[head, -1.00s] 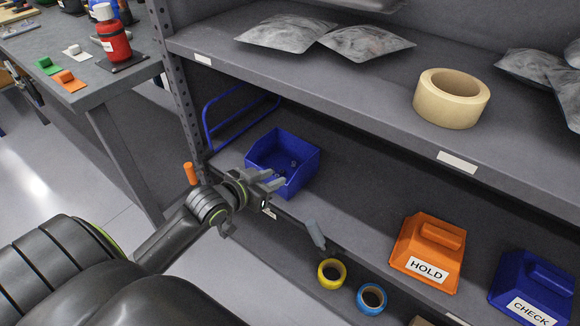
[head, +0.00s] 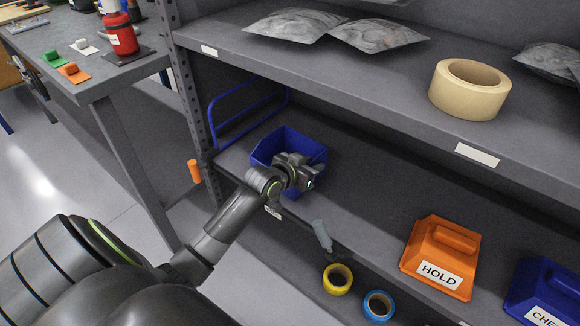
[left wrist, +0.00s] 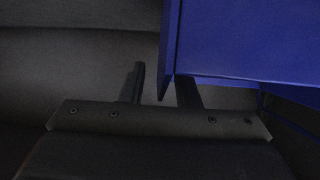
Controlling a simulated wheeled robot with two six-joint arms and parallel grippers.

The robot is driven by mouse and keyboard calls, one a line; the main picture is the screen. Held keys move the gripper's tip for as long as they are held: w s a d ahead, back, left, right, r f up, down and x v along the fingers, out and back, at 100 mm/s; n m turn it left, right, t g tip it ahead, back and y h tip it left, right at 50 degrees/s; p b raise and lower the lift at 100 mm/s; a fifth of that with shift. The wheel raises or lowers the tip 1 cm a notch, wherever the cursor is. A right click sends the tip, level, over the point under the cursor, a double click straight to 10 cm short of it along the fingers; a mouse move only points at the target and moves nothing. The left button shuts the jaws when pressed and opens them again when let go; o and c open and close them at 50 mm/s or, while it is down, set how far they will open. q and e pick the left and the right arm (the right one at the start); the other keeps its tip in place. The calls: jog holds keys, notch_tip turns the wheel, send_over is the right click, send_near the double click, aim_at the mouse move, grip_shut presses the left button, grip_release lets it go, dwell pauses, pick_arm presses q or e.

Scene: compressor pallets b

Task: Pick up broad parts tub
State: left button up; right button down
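The broad parts tub, a blue open bin (head: 272,147), stands on the lower shelf near its left end. My left gripper (head: 306,173) is at the tub's front right side and hides part of it in the head view. In the left wrist view the blue tub wall (left wrist: 225,40) fills the upper right. Its near edge comes down between the two fingers of the gripper (left wrist: 161,85). The left finger stands apart from the wall, with a gap; the right finger is partly hidden by the tub. My right gripper is not in view.
The upper shelf (head: 380,100) overhangs the tub. An orange HOLD box (head: 440,255) and a blue CHECK box (head: 545,290) are to the right. Yellow (head: 337,279) and blue (head: 378,305) tape rolls lie lower down. A blue wire frame (head: 215,120) is left of the tub.

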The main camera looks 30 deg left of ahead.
pick_arm(q)
jog(key=shift+w+f, duration=0.1)
jog(key=shift+w, duration=0.15)
jog(key=shift+c, duration=0.4)
grip_shut()
dwell(0.9)
